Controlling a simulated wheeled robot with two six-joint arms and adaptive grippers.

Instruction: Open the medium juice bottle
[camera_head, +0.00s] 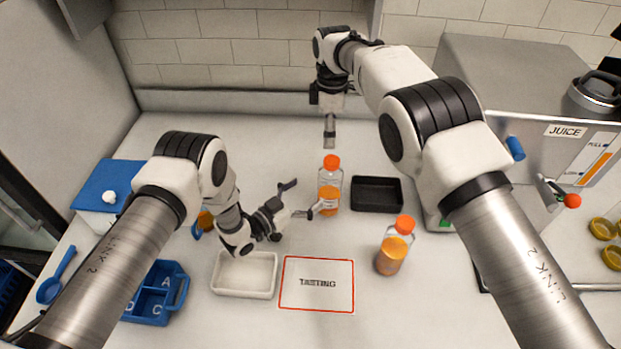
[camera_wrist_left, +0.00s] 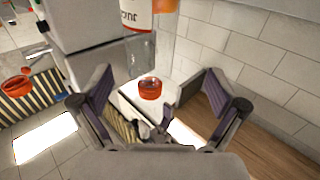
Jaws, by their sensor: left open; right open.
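A clear juice bottle (camera_head: 329,187) with orange juice and an orange cap (camera_head: 331,162) stands upright at the middle of the counter. A similar capped bottle (camera_head: 392,254) stands nearer, to the right. I cannot tell from labels which is the medium one. My left gripper (camera_head: 306,196) is open beside the middle bottle, one finger close to its lower side; contact is unclear. In the left wrist view, an orange cap (camera_wrist_left: 150,88) shows between the open fingers (camera_wrist_left: 155,110), below an upside-down label. My right gripper (camera_head: 330,138) points down, apart from and above the middle bottle's cap.
A black tray (camera_head: 377,208) sits right of the middle bottle. A white tray (camera_head: 217,286) and the red-bordered TASTING mat (camera_head: 318,304) lie in front. A blue caddy (camera_head: 185,291) is at left. The steel juicer (camera_head: 540,80) fills the right back.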

